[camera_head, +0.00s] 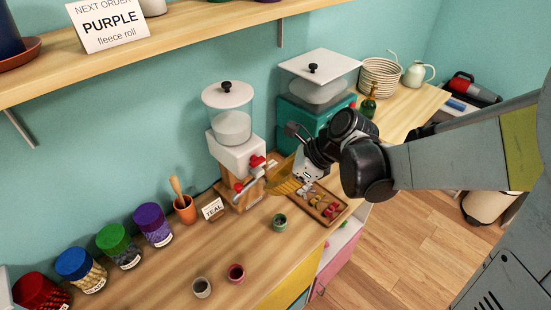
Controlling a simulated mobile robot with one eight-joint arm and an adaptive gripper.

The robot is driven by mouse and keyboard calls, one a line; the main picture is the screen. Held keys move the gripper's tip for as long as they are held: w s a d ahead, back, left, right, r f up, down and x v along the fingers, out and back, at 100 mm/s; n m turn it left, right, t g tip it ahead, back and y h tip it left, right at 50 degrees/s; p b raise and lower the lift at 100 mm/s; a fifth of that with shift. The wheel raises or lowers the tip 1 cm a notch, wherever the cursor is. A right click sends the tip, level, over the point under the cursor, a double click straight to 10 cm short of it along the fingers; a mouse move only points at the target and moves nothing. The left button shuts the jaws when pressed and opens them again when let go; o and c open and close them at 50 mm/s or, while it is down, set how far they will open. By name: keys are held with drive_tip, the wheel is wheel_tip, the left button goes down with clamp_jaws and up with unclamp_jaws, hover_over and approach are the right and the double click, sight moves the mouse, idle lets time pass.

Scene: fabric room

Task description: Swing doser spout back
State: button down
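The doser (235,158) stands on the wooden counter against the wall. It has a clear hopper with a white lid and pale powder inside, above a white body on a wooden stand. Its grey spout (252,182) with red parts points out from the front, toward the lower right. My gripper (287,183) reaches in from the right and is just right of the spout, over the counter. Whether it touches the spout cannot be told. Its fingertips are small and partly hidden, so their opening is unclear.
A teal machine (310,100) stands behind my gripper. A wooden tray (327,222) with small items lies below it. A shelf (170,38) overhangs the left.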

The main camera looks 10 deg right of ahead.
sight(241, 189)
drive_tip(key=shift+w+a+f+b, duration=0.35)
drive_tip(key=shift+a+f, duration=0.2)
drive_tip(key=shift+a, duration=0.4)
drive_tip(key=shift+w+a+f+b, duration=0.35)
drive_tip(key=shift+a+f, duration=0.25)
drive_tip(key=shift+a, duration=0.3)
drive_tip(key=shift+w+a+f+b, duration=0.35)
drive_tip(key=shift+a+f, duration=0.2)
drive_tip(key=shift+a, duration=0.4)
drive_tip(key=shift+w+a, duration=0.5)
drive_tip(key=shift+a, duration=0.35)
drive_tip(key=shift+d, duration=0.1)
